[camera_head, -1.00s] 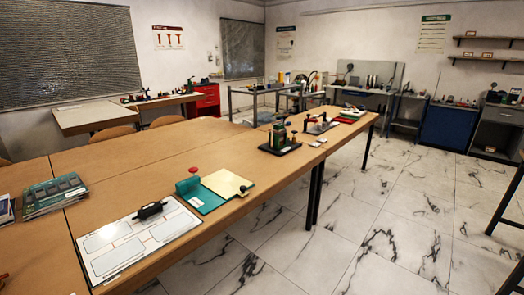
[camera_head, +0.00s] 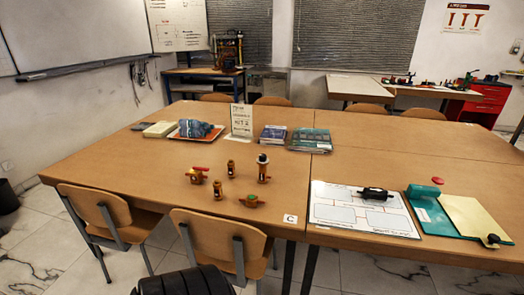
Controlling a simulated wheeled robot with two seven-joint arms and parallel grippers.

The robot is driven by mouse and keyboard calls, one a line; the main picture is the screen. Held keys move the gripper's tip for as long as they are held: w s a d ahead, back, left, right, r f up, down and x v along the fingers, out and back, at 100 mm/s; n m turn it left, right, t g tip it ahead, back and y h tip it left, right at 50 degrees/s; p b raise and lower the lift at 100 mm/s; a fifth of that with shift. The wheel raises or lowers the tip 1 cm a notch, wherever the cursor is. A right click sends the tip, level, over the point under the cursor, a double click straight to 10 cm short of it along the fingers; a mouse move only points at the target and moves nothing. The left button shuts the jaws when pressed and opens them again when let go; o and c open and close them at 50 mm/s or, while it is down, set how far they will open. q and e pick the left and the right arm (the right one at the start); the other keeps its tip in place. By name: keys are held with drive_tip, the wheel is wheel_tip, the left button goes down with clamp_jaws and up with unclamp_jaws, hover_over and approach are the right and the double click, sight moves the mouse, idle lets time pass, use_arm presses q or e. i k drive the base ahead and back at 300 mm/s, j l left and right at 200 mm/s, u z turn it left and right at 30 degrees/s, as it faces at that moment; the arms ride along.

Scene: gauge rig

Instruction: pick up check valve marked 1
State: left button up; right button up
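Several small brass fittings stand in a loose group on the wooden table (camera_head: 150,165). One is a valve with a red handle (camera_head: 197,175). One has a green top (camera_head: 252,201) and lies nearest the front edge. A taller fitting with a dark and white top (camera_head: 262,168) stands at the right of the group. Two short upright brass fittings with dark bands, a rear one (camera_head: 231,169) and a front one (camera_head: 218,190), stand in the middle. No number is readable on any of them, so I cannot tell which is check valve 1. Neither gripper is in view.
Right of the group are a white board (camera_head: 335,214) with a black part and a green-and-cream board (camera_head: 462,216). Behind are booklets (camera_head: 310,139), a sign (camera_head: 241,121) and an orange tray (camera_head: 176,135). Chairs (camera_head: 215,240) stand in front.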

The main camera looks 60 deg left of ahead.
sight(230, 163)
drive_tip(key=u, duration=2.25)
drive_tip(key=j+z, duration=0.25)
drive_tip(key=z, duration=0.15)
drive_tip(key=j+z, duration=0.6)
drive_tip(key=z, duration=0.25)
